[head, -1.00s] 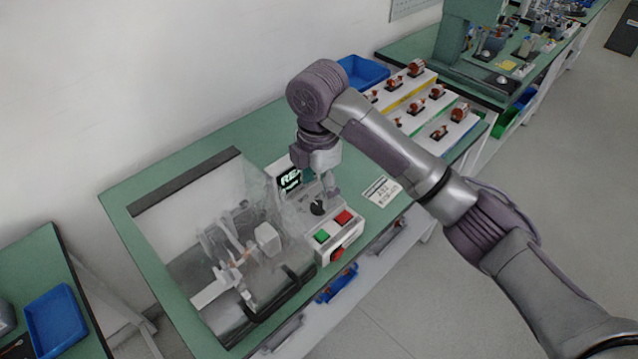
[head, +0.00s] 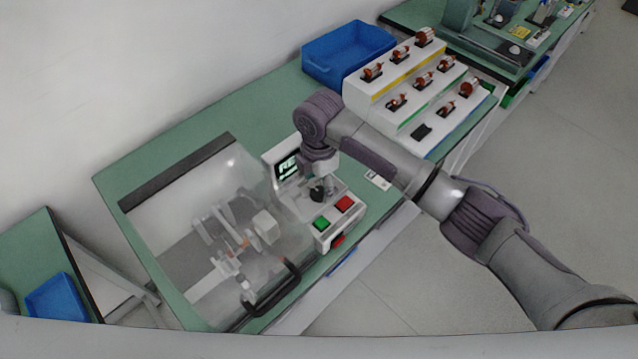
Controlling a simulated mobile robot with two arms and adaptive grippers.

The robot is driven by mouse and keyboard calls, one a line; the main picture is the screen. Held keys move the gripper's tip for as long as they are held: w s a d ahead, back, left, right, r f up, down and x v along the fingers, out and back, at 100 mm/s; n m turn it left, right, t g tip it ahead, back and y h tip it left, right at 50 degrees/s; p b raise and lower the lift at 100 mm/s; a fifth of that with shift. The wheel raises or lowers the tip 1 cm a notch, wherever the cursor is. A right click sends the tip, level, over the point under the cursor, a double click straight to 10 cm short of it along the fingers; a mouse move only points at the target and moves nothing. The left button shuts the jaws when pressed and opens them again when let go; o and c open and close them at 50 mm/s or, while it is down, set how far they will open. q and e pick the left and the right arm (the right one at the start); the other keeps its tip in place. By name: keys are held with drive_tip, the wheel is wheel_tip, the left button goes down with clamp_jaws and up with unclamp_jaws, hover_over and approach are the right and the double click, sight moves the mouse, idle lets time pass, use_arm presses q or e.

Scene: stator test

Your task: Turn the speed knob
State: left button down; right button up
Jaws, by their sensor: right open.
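The black speed knob (head: 318,194) is on the sloped top of the white control box (head: 325,239), behind a green button (head: 321,223) and a red button (head: 344,203). A small lit screen (head: 288,167) stands at the back of the box. My right gripper (head: 321,185) points down at the knob from above. Its fingers are open and close to the knob. I cannot tell whether they touch it. The gripper and wrist hide part of the panel. My left gripper is not in view.
A clear cover with a black handle (head: 272,292) stands over the test fixture (head: 235,240), left of the control box. A stepped white rack (head: 372,98) of several small rotors and a blue bin (head: 349,50) are behind my right arm. Free green tabletop (head: 245,117) lies behind the cover.

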drive_tip(key=shift+s+f, duration=0.1)
drive_tip(key=shift+f, duration=0.85)
drive_tip(key=c, duration=1.1)
drive_tip(key=shift+m+p, duration=0.7)
drive_tip(key=shift+p, duration=0.3)
drive_tip(key=shift+c, duration=0.2)
drive_tip(key=shift+r+m+p, duration=0.2)
drive_tip(key=shift+m+p, duration=1)
drive_tip(key=m+p, duration=0.2)
drive_tip(key=m, duration=0.1)
drive_tip(key=shift+p, duration=0.3)
use_arm(q)
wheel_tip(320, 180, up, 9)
drive_tip(key=p, duration=0.1)
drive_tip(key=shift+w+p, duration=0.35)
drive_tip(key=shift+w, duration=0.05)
use_arm(e)
drive_tip(key=shift+f+m, duration=0.2)
drive_tip(key=shift+m, duration=1.4)
